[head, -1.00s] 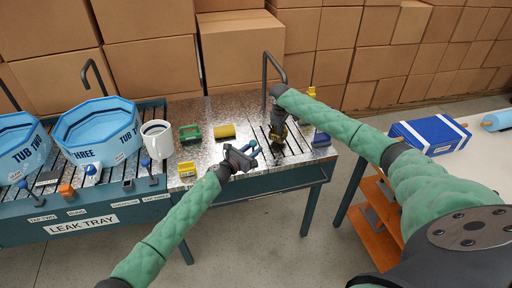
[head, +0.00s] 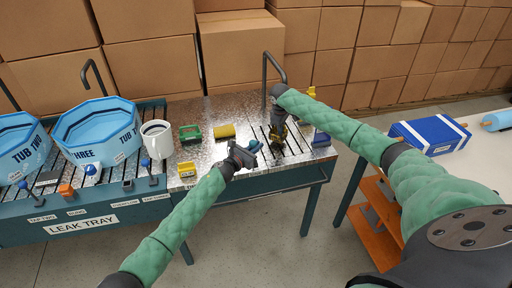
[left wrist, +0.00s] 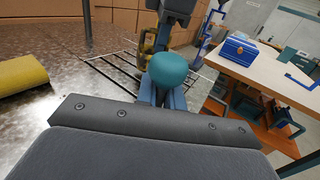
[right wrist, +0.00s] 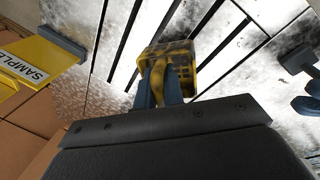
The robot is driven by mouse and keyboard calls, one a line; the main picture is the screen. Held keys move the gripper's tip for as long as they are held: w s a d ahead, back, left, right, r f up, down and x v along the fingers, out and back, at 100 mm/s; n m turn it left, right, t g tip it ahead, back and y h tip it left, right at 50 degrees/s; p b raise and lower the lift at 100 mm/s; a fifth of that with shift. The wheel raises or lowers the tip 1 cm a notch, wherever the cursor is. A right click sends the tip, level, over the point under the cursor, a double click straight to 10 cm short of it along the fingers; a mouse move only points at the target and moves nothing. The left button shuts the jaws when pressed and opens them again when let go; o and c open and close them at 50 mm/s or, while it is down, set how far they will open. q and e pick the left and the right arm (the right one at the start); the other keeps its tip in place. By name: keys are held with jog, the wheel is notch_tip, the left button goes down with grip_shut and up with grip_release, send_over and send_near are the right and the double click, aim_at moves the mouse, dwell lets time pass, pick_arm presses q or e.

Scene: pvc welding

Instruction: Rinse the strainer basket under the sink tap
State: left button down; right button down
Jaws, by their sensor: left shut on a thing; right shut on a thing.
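The strainer basket, yellow with dark mesh, shows in the right wrist view (right wrist: 168,62). My right gripper (head: 279,131) is shut on its yellow handle and holds it over the slatted drain (head: 292,142). The dark curved sink tap (head: 265,66) rises just behind it. A round teal knob (left wrist: 168,69) stands in front of my left gripper (left wrist: 165,97), whose blue fingers are shut on it from below. I cannot see any water running.
A green block (head: 190,133), a yellow roll-like piece (head: 225,131) and a yellow sign (head: 187,169) sit on the metal top to the left. A blue case (head: 429,134) lies on the right table.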

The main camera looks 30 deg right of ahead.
pick_arm(q)
jog(key=shift+s, duration=0.15)
jog(key=shift+s+a+m+h, duration=0.15)
jog(key=shift+s+m+h, duration=0.25)
jog(key=shift+m, duration=0.4)
jog(key=c, duration=1.5)
grip_release()
jog(key=shift+a, duration=0.15)
jog(key=v, duration=1.1)
jog(key=shift+s+a, duration=0.2)
jog(key=shift+a, duration=0.1)
jog(key=shift+f, duration=0.15)
